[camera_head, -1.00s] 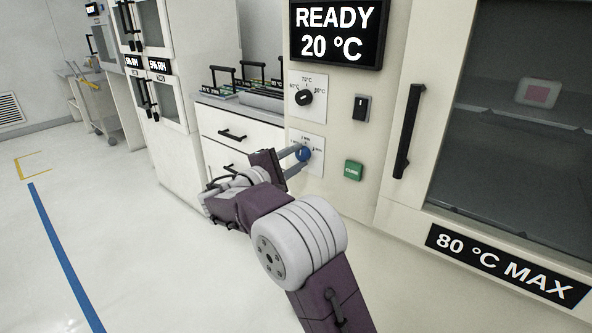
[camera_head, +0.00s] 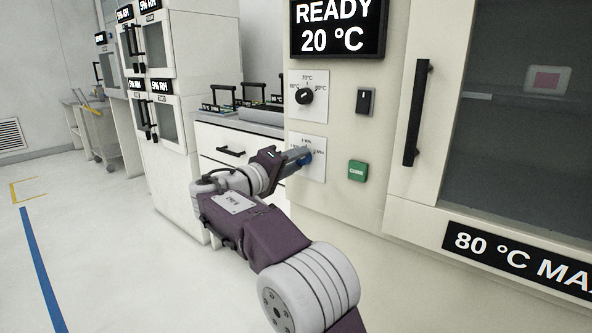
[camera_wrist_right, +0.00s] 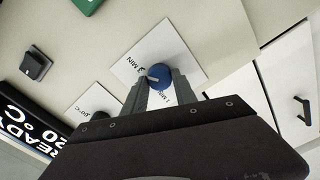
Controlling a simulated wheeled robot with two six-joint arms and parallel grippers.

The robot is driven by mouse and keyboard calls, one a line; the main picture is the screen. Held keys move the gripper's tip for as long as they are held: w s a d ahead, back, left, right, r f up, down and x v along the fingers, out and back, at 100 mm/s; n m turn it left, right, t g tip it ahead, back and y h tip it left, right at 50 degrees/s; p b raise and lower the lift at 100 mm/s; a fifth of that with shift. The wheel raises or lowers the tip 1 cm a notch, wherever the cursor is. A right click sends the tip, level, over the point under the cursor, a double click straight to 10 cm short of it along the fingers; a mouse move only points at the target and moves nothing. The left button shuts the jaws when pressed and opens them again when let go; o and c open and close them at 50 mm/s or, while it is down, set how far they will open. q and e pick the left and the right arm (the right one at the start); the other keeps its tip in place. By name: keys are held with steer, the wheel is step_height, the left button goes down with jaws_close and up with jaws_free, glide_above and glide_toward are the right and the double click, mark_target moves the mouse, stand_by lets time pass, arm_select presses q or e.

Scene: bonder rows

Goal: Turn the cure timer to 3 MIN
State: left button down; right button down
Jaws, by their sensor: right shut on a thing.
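The cure timer is a blue knob (camera_head: 305,158) on a white dial plate (camera_head: 318,172), low on the oven's front panel. In the right wrist view the blue knob (camera_wrist_right: 166,75) sits at the fingertips, with "3 MIN" printed on the plate to its left and another MIN label below it, partly hidden. My right gripper (camera_head: 300,157) reaches it from the left and is shut on it. In the wrist view the right gripper's fingers (camera_wrist_right: 163,88) lie on either side of the knob. Its pointer setting is hard to read. My left gripper is not in view.
Above the timer is a black temperature knob (camera_head: 304,96). A black rocker switch (camera_head: 366,101) and a green CURE button (camera_head: 357,171) are to the right. The display (camera_head: 338,28) reads READY 20 °C. The oven door handle (camera_head: 416,112) stands out further right.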

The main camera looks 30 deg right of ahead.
steer(key=shift+f+m+b, duration=0.1)
steer(key=shift+m+b, duration=0.2)
steer(key=shift+m, duration=0.1)
stand_by(0.3)
steer(key=c, duration=1)
jaws_free()
steer(key=p+v, duration=0.3)
steer(key=v, duration=0.6)
